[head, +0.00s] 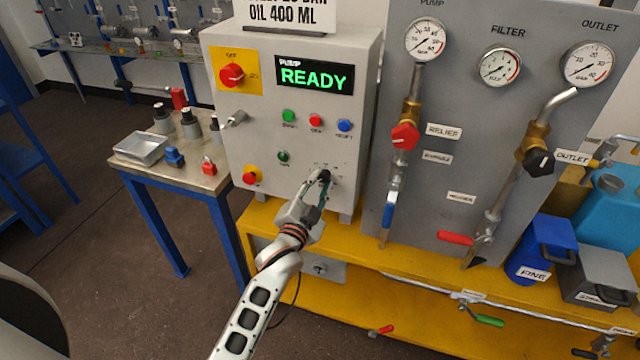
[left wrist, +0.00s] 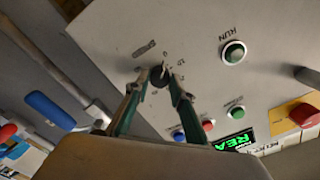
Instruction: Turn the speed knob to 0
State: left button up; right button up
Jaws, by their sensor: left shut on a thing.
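The speed knob is a small black knob (left wrist: 158,75) on the lower right of the grey control box (head: 222,120), with small scale marks around it that are too small to read surely. In the head view the knob (head: 324,175) is partly covered by my gripper. My left gripper (left wrist: 155,82) is shut on the knob, with one green-sided finger on each side of it; it also shows in the head view (head: 320,185). Which number the knob points at cannot be told. My right gripper is not in view.
The box display (head: 315,78) reads PUMP READY. Green, red and blue buttons, a green RUN button (left wrist: 234,52) and a red emergency button (head: 252,175) are nearby. A panel with gauges, valves and a blue-handled lever (head: 389,212) stands right. A small table (head: 190,172) stands left.

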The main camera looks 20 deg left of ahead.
pick_arm(q)
jog(key=shift+n, duration=0.9)
jog(key=o, duration=1.1)
jog(key=shift+s, duration=0.1)
jog(key=s, duration=1.2)
jog(key=shift+a, duration=0.2)
jog(key=shift+f, duration=0.1)
